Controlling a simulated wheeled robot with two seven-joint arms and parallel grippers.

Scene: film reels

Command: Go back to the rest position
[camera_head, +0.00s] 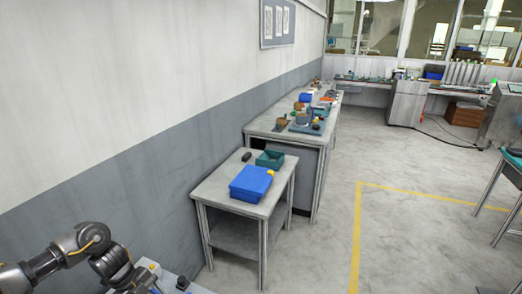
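My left arm comes in from the left at the bottom corner, bent, and its lower end with my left gripper (144,284) runs down to the bottom edge. The fingers are too small and cut off to tell whether they are open or shut. My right gripper is not in view. No film reel can be made out for certain; small round items stand on the long workbench (262,129) along the wall.
A small grey table (215,193) by the wall holds a blue box (251,183), a green tray (270,159) and a dark item (246,156). A grey surface with small items lies beside my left arm. Floor with a yellow line (357,230) is clear at centre right.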

